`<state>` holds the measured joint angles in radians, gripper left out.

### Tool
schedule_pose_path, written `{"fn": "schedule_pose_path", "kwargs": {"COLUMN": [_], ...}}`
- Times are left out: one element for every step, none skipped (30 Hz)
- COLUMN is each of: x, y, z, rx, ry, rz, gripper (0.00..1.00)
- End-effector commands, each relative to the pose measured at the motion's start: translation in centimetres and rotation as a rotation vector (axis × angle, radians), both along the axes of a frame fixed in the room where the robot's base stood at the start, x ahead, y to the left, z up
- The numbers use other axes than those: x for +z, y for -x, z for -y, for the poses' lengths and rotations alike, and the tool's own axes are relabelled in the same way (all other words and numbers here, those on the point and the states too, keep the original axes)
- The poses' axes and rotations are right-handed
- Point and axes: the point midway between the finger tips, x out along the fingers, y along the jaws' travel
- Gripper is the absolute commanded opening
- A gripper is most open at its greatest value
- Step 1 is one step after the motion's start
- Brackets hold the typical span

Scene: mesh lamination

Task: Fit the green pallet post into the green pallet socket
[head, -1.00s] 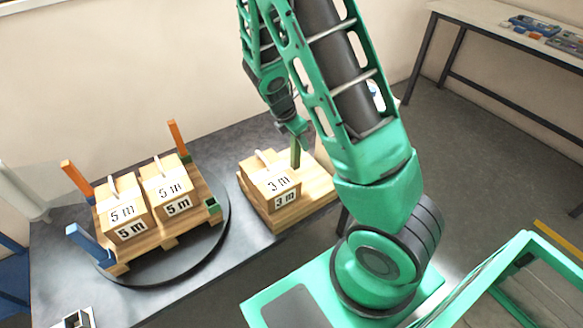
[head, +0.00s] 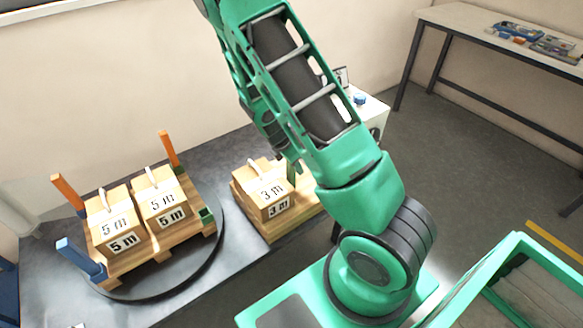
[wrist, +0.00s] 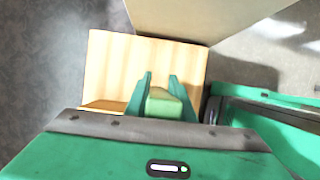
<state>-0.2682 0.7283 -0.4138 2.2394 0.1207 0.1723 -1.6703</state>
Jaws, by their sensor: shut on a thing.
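The green post (wrist: 163,103) is between the two teal fingers of my gripper (wrist: 161,82), which is shut on it. In the wrist view the post is over or beside pale wooden boards. The green socket (head: 207,216) is at the right front corner of the left pallet (head: 187,229), on the dark round turntable. It looks empty, and the post is to its right, apart from it.
Two 5 m boxes (head: 114,222) (head: 163,198) stand on the left pallet. Orange posts (head: 69,194) (head: 169,149) and a blue post (head: 80,257) rise at its other corners. The 3 m box (head: 265,187) sits on stacked boards (head: 275,226) beside the post. Dark table shows between the pallets.

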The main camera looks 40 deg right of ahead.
Motion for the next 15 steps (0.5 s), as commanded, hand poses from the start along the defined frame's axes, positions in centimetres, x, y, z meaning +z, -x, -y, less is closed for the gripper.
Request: {"fn": "schedule_pose_path", "kwargs": {"x": [-0.11,-0.09,-0.08,-0.08,-0.07,-0.07,-0.07,-0.07,-0.07,-0.07,-0.06,-0.03,0.04,0.13,0.33], "y": [0.01,0.00,0.00,0.00,0.00,0.00,0.00,0.00,0.00,0.00,0.00,-0.01,-0.01,-0.02,-0.04], "z": [0.01,0.00,0.00,0.00,0.00,0.00,0.00,0.00,0.00,0.00,-0.01,-0.01,-0.02,-0.04,-0.14], "rx": [0.000,0.000,0.000,0.000,0.000,0.000,0.000,0.000,0.000,0.000,0.000,0.000,0.000,0.000,0.000], "ry": [0.000,0.000,0.000,0.000,0.000,0.000,0.000,0.000,0.000,0.000,0.000,0.000,0.000,0.000,0.000], "rz": [0.000,0.000,0.000,0.000,0.000,0.000,0.000,0.000,0.000,0.000,0.000,0.000,0.000,0.001,0.001], "gripper": [0.00,0.29,0.38,0.40,0.40,0.40,0.40,0.40,0.40,0.40,0.40,0.40,0.40,0.40,0.40]}}
